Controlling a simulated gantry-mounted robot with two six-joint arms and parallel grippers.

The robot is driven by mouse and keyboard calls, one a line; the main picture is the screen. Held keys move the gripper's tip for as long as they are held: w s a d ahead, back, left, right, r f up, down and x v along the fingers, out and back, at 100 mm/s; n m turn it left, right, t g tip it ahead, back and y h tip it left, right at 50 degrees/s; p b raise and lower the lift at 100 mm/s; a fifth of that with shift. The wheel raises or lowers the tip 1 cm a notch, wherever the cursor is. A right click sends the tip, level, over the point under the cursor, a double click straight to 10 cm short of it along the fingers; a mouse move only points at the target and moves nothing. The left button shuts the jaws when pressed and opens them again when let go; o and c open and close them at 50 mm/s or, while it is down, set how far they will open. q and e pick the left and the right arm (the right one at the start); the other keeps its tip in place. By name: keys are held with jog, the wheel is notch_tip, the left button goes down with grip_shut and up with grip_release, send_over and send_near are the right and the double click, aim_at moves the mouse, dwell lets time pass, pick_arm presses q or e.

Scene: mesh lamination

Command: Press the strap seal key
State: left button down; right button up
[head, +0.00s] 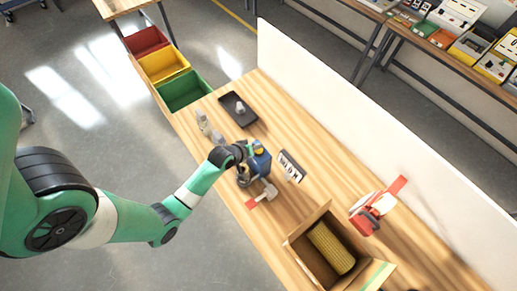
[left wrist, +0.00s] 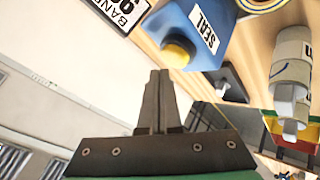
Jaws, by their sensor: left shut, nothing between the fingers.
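The strap seal device (head: 260,160) is a blue body on the table, just beyond my left gripper in the head view. In the head view the left gripper (head: 243,152) partly hides the device. My right gripper is not in view.
A black-and-white sign (head: 291,165) stands right of the device. A grey tool with a red handle (head: 252,202) lies in front. An open cardboard box (head: 297,243) holds a yellow roll.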

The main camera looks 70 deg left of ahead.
pick_arm(q)
jog(key=shift+f, duration=0.1)
dwell(0.7)
jog(key=shift+f+b, duration=0.3)
jog(key=shift+f+b, duration=0.4)
jog(key=shift+f, duration=0.15)
dwell(0.6)
dwell(0.3)
jog(key=shift+r+p, duration=0.95)
jog(key=shift+p, duration=0.05)
jog(key=shift+r, duration=0.1)
notch_tip(320, 180, up, 5)
jog(key=p, duration=0.5)
